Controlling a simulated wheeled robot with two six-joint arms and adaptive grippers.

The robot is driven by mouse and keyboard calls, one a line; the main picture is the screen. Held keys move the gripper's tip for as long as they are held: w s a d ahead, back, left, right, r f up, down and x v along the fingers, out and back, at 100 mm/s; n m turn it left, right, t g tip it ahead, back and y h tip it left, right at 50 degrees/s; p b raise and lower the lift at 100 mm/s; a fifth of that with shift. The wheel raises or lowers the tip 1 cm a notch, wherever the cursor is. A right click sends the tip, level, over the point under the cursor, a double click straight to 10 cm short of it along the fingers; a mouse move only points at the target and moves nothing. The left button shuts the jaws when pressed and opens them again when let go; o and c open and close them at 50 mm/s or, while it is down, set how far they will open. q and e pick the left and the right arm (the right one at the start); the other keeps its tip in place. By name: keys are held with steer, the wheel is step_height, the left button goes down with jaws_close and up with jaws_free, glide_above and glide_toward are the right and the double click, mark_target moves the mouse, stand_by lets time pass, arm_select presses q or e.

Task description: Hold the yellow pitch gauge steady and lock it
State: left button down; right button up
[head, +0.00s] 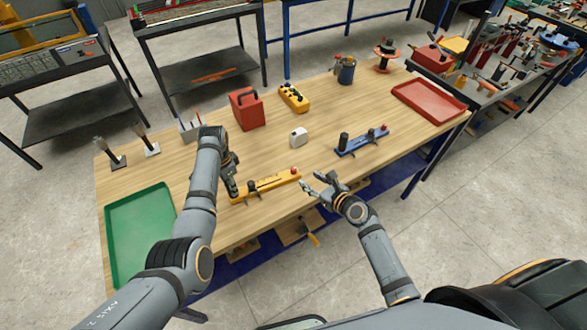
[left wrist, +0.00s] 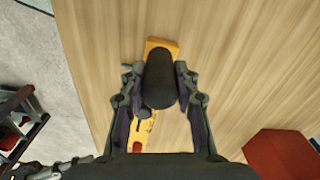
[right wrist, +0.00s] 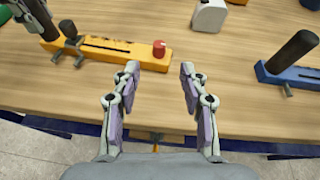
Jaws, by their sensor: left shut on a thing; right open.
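The yellow pitch gauge (head: 268,184) lies on the wooden table near its front edge. It has a dark upright handle at its left end, a slot, a small dark clamp and a red knob (right wrist: 159,49) at its right end. My left gripper (left wrist: 161,85) is shut on the black handle (left wrist: 160,80) of the gauge. My right gripper (head: 322,183) is open and empty, just right of the gauge's red-knob end. In the right wrist view its fingers (right wrist: 155,80) are apart, with the knob beyond them and bare table between.
A blue gauge (head: 362,141) lies to the right, with a white block (head: 298,138) behind. A red box (head: 246,108), a yellow button box (head: 293,97) and a red tray (head: 428,101) stand farther back. A green tray (head: 140,235) is at the left. The table's front edge is close.

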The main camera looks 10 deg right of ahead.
mark_target(294, 169)
steer(key=x, duration=1.1)
steer(key=shift+w+a+f, duration=0.1)
steer(key=shift+w+a, duration=0.05)
jaws_close()
